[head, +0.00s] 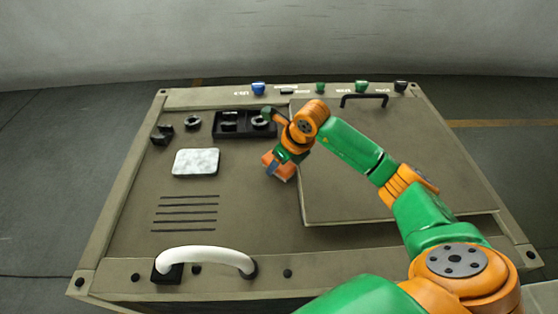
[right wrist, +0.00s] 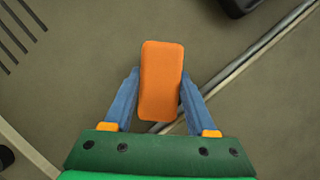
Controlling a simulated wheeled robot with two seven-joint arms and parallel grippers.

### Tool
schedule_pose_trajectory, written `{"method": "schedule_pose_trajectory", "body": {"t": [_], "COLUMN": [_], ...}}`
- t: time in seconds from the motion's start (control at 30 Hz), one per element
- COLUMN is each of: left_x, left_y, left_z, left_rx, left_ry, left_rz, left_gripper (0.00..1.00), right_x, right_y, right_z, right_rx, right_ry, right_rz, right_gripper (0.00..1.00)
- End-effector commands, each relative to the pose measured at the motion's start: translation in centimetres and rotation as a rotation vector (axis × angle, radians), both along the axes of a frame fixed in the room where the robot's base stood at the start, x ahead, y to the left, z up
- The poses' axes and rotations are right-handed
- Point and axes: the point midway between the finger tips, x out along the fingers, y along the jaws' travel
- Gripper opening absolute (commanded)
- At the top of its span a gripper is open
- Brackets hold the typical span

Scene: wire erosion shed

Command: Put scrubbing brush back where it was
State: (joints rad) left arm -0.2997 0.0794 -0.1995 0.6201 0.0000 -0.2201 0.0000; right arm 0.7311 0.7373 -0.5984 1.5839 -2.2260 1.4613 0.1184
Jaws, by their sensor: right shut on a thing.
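The scrubbing brush, seen as an orange rounded block (right wrist: 161,75), is between the blue fingers of my right gripper (right wrist: 160,95) in the right wrist view. My right gripper is shut on it. In the head view the orange brush (head: 287,173) shows below the gripper (head: 279,166), near the left edge of the raised panel. Its underside and bristles are hidden, and I cannot tell whether it touches the surface. My left gripper is not in view.
A pale speckled block (head: 195,162) lies left of my right gripper. A black tray (head: 229,133) with dark parts is behind it. The raised panel (head: 345,195) has a black handle (head: 364,97). A white curved handle (head: 205,254) stands in front. The surface between is mostly clear.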

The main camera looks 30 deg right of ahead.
Motion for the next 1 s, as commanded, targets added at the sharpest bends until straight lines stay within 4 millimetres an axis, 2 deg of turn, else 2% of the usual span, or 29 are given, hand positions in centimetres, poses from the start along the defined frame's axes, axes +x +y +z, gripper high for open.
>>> {"method": "schedule_pose_trajectory", "body": {"t": [0.07,0.1,0.2,0.47,0.57,0.63,1.0], "left_x": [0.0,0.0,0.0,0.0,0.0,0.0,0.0], "left_y": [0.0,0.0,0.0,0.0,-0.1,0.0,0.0], "left_z": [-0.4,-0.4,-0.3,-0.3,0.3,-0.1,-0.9], "left_rx": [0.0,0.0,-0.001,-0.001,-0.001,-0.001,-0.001], "left_ry": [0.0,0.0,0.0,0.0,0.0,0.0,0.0], "left_rz": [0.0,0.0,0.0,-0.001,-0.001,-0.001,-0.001], "left_gripper": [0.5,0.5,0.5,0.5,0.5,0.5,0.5], "right_x": [0.0,0.0,0.0,0.0,0.0,-0.3,-3.6], "right_y": [0.0,0.0,0.0,0.0,0.0,-0.2,-1.3], "right_z": [-0.4,-0.4,-0.3,-0.2,0.4,1.0,9.4], "right_rx": [0.0,0.0,0.0,0.001,0.0,0.0,0.0], "right_ry": [0.0,0.0,0.0,0.0,-0.001,-0.002,-0.005], "right_rz": [0.0,0.0,0.0,-0.001,0.0,-0.001,-0.002], "right_gripper": [0.12,0.6,0.87,0.87,0.87,0.87,0.87]}}
